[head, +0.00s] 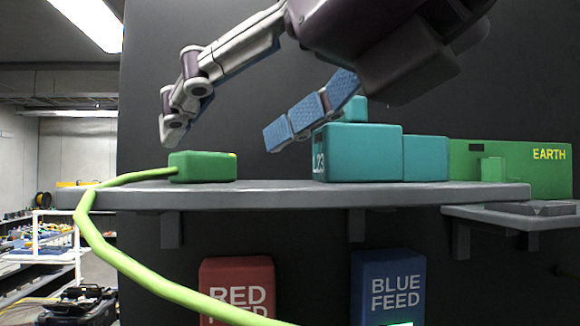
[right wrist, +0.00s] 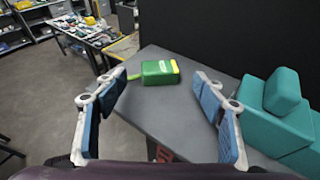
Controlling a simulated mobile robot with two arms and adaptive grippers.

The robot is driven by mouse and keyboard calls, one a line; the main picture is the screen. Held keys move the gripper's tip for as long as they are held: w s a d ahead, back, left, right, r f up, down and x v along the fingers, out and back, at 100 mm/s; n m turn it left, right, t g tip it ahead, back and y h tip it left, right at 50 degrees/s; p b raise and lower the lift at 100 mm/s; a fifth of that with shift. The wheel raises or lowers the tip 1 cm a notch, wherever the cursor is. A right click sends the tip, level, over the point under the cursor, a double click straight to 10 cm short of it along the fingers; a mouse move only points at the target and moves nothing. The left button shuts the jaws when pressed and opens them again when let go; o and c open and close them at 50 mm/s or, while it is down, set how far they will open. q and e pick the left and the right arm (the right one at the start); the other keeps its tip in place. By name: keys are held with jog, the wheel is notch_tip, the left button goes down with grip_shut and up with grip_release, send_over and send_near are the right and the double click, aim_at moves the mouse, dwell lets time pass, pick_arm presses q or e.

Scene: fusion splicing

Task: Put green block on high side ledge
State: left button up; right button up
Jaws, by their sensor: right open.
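The green block (head: 203,167) lies on a grey ledge (head: 270,196) near its left end, with a yellow-green cable (head: 100,235) running from its left side and hanging below. In the right wrist view the green block (right wrist: 160,72) shows a yellow end and pale marking, ahead of and between my fingertips. My right gripper (head: 222,137) is open and empty, its fingers spread above and around the block in the head view, apart from it. It also shows in the right wrist view (right wrist: 157,85). My left gripper is out of view.
Teal blocks (head: 355,153) stand on the ledge right of my right gripper. A green EARTH box (head: 540,170) stands beyond, by a lower grey side shelf (head: 490,215). RED FEED (head: 237,278) and BLUE FEED (head: 388,275) boxes sit below. A dark wall backs the ledge.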

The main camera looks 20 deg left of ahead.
jog(key=b+v, duration=0.1)
jog(key=v, duration=0.4)
jog(key=shift+d, duration=0.1)
dwell(0.4)
